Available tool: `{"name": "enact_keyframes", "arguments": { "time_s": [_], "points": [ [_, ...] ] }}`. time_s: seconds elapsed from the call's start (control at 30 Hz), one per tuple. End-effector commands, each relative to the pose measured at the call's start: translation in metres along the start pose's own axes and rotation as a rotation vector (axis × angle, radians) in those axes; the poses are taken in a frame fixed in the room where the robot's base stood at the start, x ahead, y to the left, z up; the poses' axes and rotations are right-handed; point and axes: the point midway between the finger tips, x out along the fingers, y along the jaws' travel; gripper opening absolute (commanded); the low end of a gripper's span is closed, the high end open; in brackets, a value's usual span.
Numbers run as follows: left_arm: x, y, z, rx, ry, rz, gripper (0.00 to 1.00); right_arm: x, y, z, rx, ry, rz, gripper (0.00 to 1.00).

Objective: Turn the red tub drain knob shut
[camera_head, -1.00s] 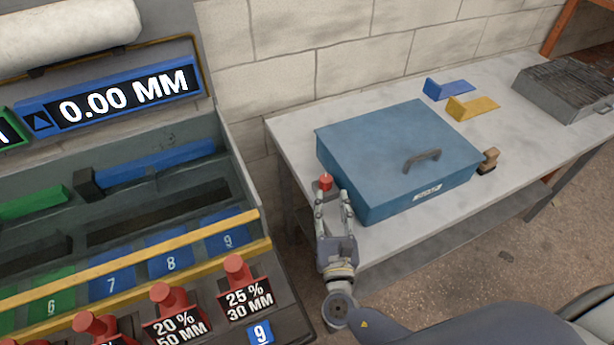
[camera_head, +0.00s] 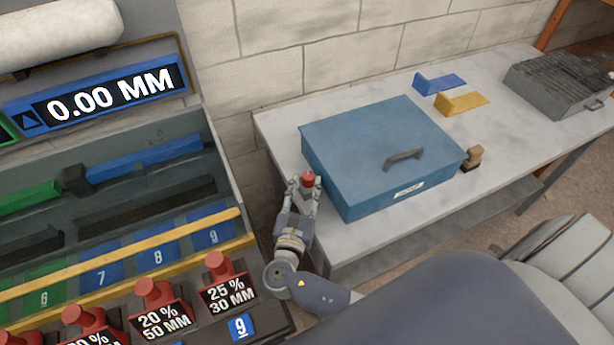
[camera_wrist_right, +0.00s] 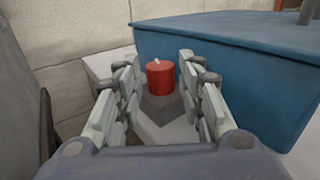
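The red drain knob (camera_head: 307,180) sits on a small grey base at the left side of the blue tub (camera_head: 385,140). In the right wrist view the knob (camera_wrist_right: 160,77) shows a small white mark on top. My right gripper (camera_head: 304,186) is at the knob, with one finger on each side. In the right wrist view the open fingers (camera_wrist_right: 160,88) stand apart, with visible gaps between them and the knob. The tub is closed by a flat lid with a dark handle. My left gripper is not in view.
A stamp-like wooden block (camera_head: 472,158) stands by the tub's front right corner. Blue (camera_head: 438,83) and yellow (camera_head: 461,103) brackets and a grey box (camera_head: 560,85) lie further right on the bench. A machine with red knobs (camera_head: 222,270) and a 0.00 MM display (camera_head: 110,95) fills the left.

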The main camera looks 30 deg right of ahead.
Motion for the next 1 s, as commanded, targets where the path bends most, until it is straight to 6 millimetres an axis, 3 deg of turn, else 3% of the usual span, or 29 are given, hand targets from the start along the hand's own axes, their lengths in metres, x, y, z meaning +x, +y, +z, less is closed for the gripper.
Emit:
{"name": "enact_keyframes", "arguments": {
  "time_s": [0.2, 0.53, 0.57, 0.7, 1.0],
  "points": [
    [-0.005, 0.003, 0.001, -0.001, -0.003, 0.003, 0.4, 0.025, 0.0, 0.001, 0.0, 0.0, 0.0, 0.36],
    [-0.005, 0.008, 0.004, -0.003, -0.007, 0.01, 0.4, 0.029, 0.0, 0.0, 0.001, 0.001, 0.0, 0.36],
    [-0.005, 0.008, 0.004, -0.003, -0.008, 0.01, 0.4, 0.029, 0.0, 0.0, 0.001, 0.001, 0.0, 0.33],
    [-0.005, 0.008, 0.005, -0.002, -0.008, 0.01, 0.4, 0.029, 0.0, 0.0, 0.001, 0.001, 0.0, 0.03],
    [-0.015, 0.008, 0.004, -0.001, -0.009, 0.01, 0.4, 0.03, -0.003, 0.003, -0.004, -0.004, 0.075, 0.03]
  ]
}}
